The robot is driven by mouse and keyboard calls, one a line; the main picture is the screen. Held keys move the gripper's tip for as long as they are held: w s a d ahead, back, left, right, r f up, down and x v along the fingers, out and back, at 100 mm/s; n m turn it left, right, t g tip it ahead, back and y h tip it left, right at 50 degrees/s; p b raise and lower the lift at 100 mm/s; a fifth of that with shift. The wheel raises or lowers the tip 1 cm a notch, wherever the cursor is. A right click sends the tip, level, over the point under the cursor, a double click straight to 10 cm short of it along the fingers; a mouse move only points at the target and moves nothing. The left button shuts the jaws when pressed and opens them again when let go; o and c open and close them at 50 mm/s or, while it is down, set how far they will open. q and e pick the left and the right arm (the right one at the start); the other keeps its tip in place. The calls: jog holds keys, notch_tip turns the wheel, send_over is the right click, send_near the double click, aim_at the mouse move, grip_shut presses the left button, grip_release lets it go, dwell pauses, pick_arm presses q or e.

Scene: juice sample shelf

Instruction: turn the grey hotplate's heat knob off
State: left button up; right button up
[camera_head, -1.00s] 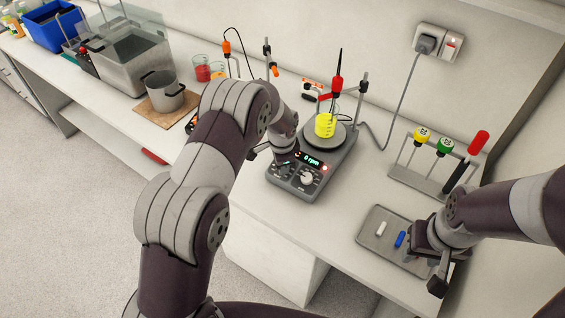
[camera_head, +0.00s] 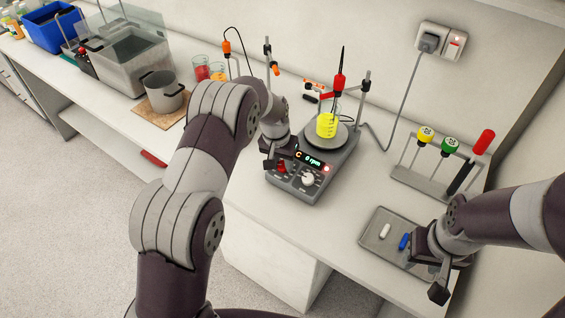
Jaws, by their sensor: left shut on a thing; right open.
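The grey hotplate (camera_head: 312,188) stands on the bench with a round top plate and a front panel. Its display (camera_head: 309,160) shows an orange character and "0 rpm". A red heat knob (camera_head: 282,169) sits on the left of the panel, and a white knob (camera_head: 308,179) sits to its right. My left gripper (camera_head: 279,161) is at the red knob and shut on it; its fingertips are partly hidden. A flask of yellow liquid (camera_head: 327,125) stands on the top plate. My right gripper (camera_head: 438,272) is open over the right side of a metal tray (camera_head: 375,246).
The tray holds a white bar (camera_head: 385,231) and a blue bar (camera_head: 404,241). A rack (camera_head: 425,182) with coloured-topped items stands behind it. A stand (camera_head: 363,100) with a red-topped probe (camera_head: 339,82) rises behind the hotplate. A pot (camera_head: 163,96) is at the left.

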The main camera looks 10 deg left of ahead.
pick_arm(q)
jog(key=shift+s+f+n+h, duration=0.15)
jog(key=shift+n+h, duration=0.35)
jog(key=shift+n, duration=1.7)
jog(key=o, duration=1)
jog(key=shift+o, duration=0.2)
jog(key=shift+r, duration=0.2)
